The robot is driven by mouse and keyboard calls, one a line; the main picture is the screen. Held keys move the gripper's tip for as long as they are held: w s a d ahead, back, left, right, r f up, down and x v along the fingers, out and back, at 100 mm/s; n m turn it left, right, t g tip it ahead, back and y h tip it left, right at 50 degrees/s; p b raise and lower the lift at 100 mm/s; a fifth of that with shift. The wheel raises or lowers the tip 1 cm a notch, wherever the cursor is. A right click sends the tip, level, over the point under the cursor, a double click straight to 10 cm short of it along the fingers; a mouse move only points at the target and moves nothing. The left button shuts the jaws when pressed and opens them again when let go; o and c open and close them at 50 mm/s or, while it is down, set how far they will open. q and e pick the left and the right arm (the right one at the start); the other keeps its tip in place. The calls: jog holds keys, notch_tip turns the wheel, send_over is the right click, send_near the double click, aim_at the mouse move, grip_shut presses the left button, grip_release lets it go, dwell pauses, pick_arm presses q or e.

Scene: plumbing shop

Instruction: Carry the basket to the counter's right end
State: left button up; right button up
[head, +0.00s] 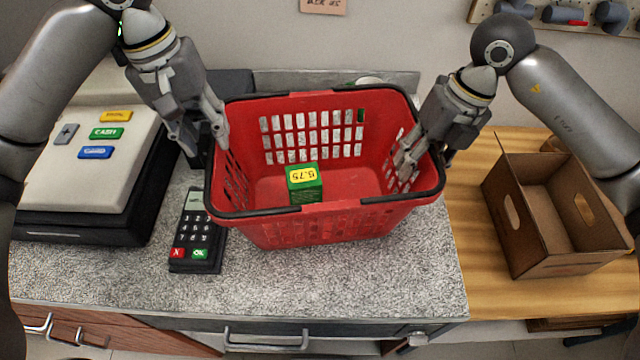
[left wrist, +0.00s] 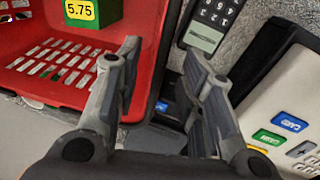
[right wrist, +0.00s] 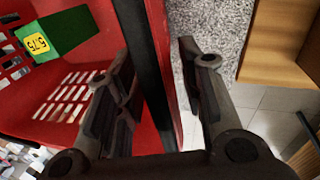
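A red basket (head: 320,222) with a black rim stands on the speckled grey counter (head: 330,285), upright, near the counter's right part. A green box (head: 305,187) with a yellow 5.75 label sits inside it. My left gripper (head: 205,135) is at the basket's left rim; in the left wrist view its fingers (left wrist: 160,55) are apart, with the rim between them. My right gripper (head: 412,150) is at the right rim; in the right wrist view its fingers (right wrist: 157,52) straddle the basket wall, with a gap visible beside the outer finger. Neither looks closed on the basket.
A card terminal (head: 197,230) lies just left of the basket, with the cash register (head: 85,160) farther left. To the right, a lower wooden surface (head: 470,215) holds an open cardboard box (head: 550,225). The counter strip in front of the basket is clear.

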jog(key=shift+r, duration=0.15)
pick_arm(q)
notch_tip(320, 180, up, 6)
jog(key=shift+a, duration=0.4)
pick_arm(e)
jog(key=v, duration=1.1)
jog(key=shift+r, duration=0.35)
pick_arm(q)
jog(key=shift+r, duration=0.15)
